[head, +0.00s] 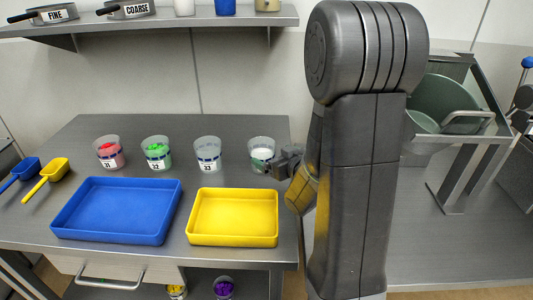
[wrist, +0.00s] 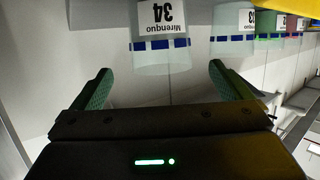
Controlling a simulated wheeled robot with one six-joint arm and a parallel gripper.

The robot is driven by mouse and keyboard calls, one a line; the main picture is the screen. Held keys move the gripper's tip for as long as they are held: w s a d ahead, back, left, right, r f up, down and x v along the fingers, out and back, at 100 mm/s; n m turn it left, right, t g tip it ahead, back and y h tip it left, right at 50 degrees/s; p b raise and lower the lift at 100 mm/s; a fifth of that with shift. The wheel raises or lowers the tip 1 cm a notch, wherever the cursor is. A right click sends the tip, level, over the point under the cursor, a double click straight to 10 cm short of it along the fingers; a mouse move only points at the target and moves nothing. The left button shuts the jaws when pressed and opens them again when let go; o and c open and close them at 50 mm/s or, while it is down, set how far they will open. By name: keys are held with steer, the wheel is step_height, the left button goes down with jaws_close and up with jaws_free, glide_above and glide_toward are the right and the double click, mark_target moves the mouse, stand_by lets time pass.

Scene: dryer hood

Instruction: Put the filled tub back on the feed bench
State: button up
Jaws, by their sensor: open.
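A clear tub with a blue band and white contents (head: 261,152) stands upright on the steel bench (head: 230,128), at the right end of a row of tubs. My gripper (head: 279,163) is just to its right, partly hidden by my arm. In the wrist view, a tub labelled 34 Mirenquo (wrist: 163,50) appears upside down, ahead of and between the spread fingers (wrist: 160,75). The fingers are open with a gap at each side, and hold nothing. Whether they reach around the tub is hard to tell.
Tub 31 with red contents (head: 109,153), tub 32 with green (head: 157,152) and a pale tub (head: 207,153) stand left. Blue tray (head: 117,228) and yellow tray (head: 234,238) lie in front. A green drum in a frame (head: 437,100) stands right.

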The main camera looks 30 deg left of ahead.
mark_target(262, 144)
steer(key=shift+v, duration=2.2)
steer(key=x, duration=1.2)
steer(key=shift+a+f, duration=0.15)
steer(key=shift+f, duration=0.15)
steer(key=shift+r+p, duration=0.35)
steer(key=shift+r, duration=1.1)
steer(key=shift+f, duration=0.1)
